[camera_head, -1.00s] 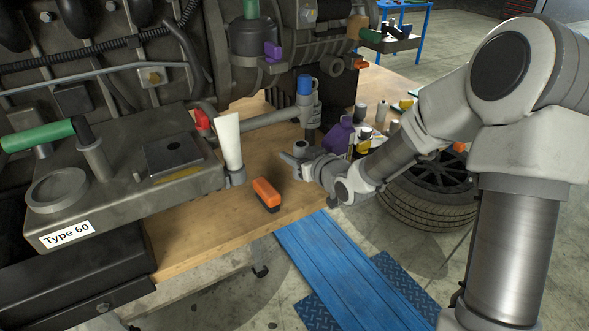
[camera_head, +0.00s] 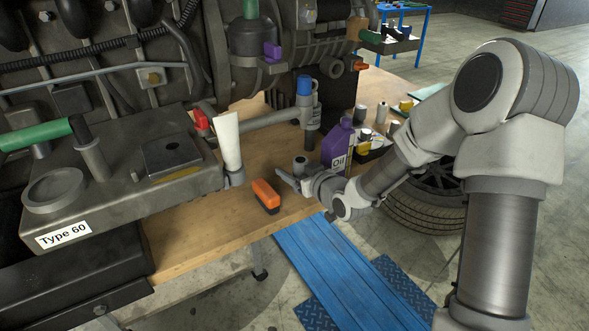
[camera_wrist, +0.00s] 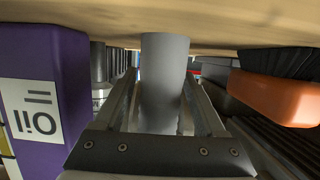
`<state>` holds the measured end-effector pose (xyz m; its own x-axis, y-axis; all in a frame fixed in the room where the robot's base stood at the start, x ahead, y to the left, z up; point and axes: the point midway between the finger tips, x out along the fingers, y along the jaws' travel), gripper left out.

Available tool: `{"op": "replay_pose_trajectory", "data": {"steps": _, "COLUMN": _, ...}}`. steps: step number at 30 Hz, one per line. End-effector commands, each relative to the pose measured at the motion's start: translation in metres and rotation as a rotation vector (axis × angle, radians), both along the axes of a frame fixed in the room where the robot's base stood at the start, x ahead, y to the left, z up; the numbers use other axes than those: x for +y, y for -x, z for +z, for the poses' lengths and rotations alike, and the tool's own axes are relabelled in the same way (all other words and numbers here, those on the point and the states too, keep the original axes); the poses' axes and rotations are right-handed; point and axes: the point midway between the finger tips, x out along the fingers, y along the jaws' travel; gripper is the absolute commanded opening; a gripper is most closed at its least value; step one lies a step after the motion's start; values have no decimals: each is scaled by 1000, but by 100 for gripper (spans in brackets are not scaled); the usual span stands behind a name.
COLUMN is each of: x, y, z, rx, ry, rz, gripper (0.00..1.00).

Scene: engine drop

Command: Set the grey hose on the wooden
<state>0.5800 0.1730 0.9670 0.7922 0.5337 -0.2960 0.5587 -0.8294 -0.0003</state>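The grey hose (camera_wrist: 165,80) is a short, smooth grey cylinder. It stands upright between the two fingers of my gripper (camera_wrist: 162,100) in the wrist view, with a finger close along each side. That view is upside down, and the hose's end reaches the wooden table surface (camera_wrist: 70,12) or very nearly so; I cannot tell if it touches. In the head view the hose (camera_head: 299,164) shows at my gripper (camera_head: 287,180), over the wooden tabletop (camera_head: 215,230) near its front edge.
A purple oil bottle (camera_head: 338,147) stands right beside my gripper. An orange-and-black brush (camera_head: 266,195) lies to the left. A white tube (camera_head: 228,140) and a blue-capped canister (camera_head: 305,100) are behind.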

Motion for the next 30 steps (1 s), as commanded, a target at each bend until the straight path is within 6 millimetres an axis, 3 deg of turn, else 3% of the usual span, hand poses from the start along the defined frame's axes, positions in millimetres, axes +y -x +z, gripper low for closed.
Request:
{"op": "replay_pose_trajectory", "data": {"steps": 10, "x": 0, "y": 0, "z": 6, "rx": 1, "ry": -1, "rz": 0, "gripper": 72}}
{"op": "replay_pose_trajectory", "data": {"steps": 24, "x": -51, "y": 74, "z": 32, "rx": 0, "ry": 2, "rz": -3, "gripper": 72}}
{"op": "replay_pose_trajectory", "data": {"steps": 30, "x": -63, "y": 92, "z": 38, "rx": 0, "ry": 0, "rz": -2, "gripper": 72}}
